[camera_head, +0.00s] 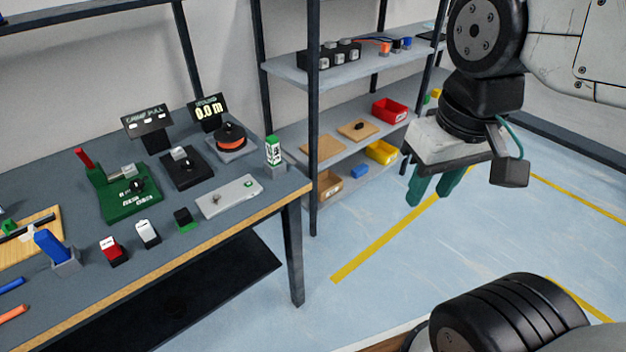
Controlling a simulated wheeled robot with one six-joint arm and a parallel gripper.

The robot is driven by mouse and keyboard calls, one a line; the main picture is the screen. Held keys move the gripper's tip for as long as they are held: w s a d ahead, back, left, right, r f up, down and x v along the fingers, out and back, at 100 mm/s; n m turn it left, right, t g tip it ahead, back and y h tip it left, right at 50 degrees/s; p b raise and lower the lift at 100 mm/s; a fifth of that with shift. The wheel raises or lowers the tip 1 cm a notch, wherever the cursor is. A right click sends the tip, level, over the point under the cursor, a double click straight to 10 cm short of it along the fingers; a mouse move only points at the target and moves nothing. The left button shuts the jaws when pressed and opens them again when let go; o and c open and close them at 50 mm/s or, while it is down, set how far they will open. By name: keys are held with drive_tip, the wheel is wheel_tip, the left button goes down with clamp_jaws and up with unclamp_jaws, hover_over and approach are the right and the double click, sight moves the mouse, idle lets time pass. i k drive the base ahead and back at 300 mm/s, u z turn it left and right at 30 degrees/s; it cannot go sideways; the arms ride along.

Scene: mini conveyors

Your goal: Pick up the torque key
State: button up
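My gripper (433,188) hangs over the floor at the right, beyond the table's right edge. Its two green fingers point down, stand apart and have nothing between them. No item on the table is clearly readable as the torque key. A blue upright piece (47,244) leans in a small grey holder at the table's front left. A green-and-white block (273,151) stands in a grey base at the table's right end. My gripper is well to the right of both and touches neither.
The grey workbench (165,232) holds a green fixture (128,199), a grey plate (230,196), a dark spool unit (231,137) and small red, white and green blocks. Shelves with a red bin (389,111) stand behind my gripper. The floor below it is clear.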

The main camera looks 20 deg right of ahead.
sight(273, 146)
drive_tip(key=z, duration=0.25)
drive_tip(key=i, duration=0.8)
drive_tip(key=u, duration=1.6)
drive_tip(key=k, duration=0.55)
drive_tip(key=z, duration=1.15)
drive_tip(key=i, duration=0.5)
